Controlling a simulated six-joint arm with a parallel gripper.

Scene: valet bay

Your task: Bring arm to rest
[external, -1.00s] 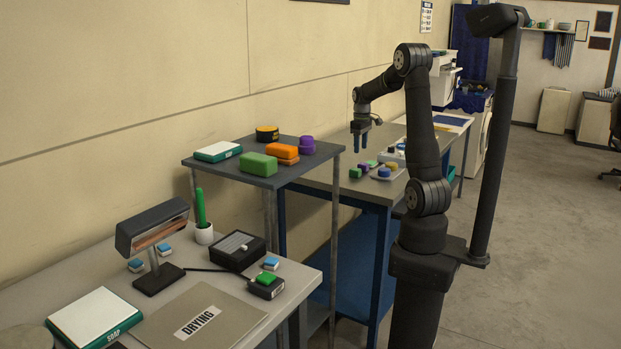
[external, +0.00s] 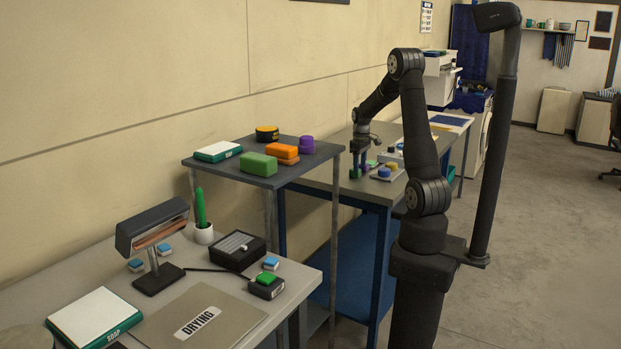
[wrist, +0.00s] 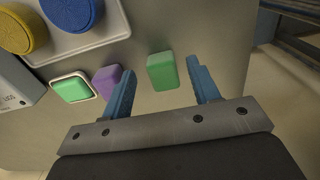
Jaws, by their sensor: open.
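My gripper (external: 361,168) is open and low over the far workbench (external: 328,178) in the external view. In the wrist view its two blue fingers (wrist: 160,72) point at the benchtop, with a green block (wrist: 162,71) showing between them, untouched as far as I can see. A purple block (wrist: 106,82) lies just left of the left finger, partly hidden by it. Further left is a green piece with a pale rim (wrist: 72,88). The exact fingertip height above the bench is hard to tell.
A pale tray (wrist: 100,43) holds a yellow round piece (wrist: 22,29) and a blue one (wrist: 72,12). A nearer, raised stand (external: 230,170) carries several coloured blocks. A front table holds a lamp (external: 152,228) and a drying mat (external: 235,312).

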